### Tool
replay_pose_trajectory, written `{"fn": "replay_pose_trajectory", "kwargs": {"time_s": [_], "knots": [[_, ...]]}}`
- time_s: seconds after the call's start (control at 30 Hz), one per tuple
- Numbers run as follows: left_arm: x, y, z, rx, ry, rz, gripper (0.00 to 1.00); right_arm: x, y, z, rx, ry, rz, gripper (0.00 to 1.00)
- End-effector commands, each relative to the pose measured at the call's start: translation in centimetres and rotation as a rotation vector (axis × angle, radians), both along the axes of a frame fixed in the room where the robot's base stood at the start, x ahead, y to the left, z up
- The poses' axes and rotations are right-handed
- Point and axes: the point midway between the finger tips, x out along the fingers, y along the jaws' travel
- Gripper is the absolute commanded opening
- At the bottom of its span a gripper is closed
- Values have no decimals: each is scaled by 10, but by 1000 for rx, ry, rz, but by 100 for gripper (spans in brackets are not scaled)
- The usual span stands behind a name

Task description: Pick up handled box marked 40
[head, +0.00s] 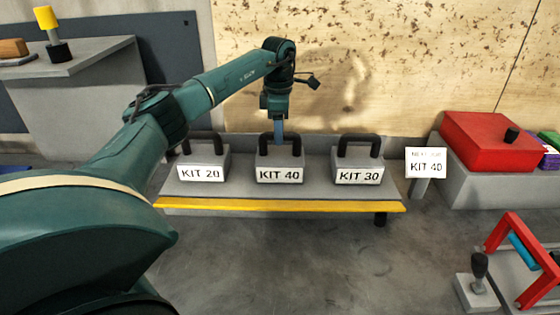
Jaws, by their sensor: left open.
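The handled box marked KIT 40 (279,176) stands upright in the middle of a low grey bench (225,197). It is a grey box with a white label and a black handle on top. My left gripper (278,138) points down at the handle from above and is open. Its fingertips are at the handle's height; whether they touch or straddle the bar is too small to tell. Boxes marked KIT 20 (202,172) and KIT 30 (358,177) stand on either side, both with black handles. My right gripper is not in view.
A yellow strip (280,206) edges the bench front. A sign reading KIT 40 (426,162) stands to the right. A red box (487,141) sits on a grey block at right. A red frame (520,255) is at lower right. The front floor is clear.

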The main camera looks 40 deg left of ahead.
Motion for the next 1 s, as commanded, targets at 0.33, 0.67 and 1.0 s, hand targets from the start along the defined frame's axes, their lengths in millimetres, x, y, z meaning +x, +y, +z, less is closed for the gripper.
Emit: {"fn": "replay_pose_trajectory", "kwargs": {"time_s": [0.33,0.67,1.0], "knots": [[2,-1,-44,1,3,-1,45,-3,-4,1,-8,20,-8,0],[2,-1,-46,1,2,-1,38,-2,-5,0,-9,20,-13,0],[3,-1,-46,0,1,-1,10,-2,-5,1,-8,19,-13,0]]}}
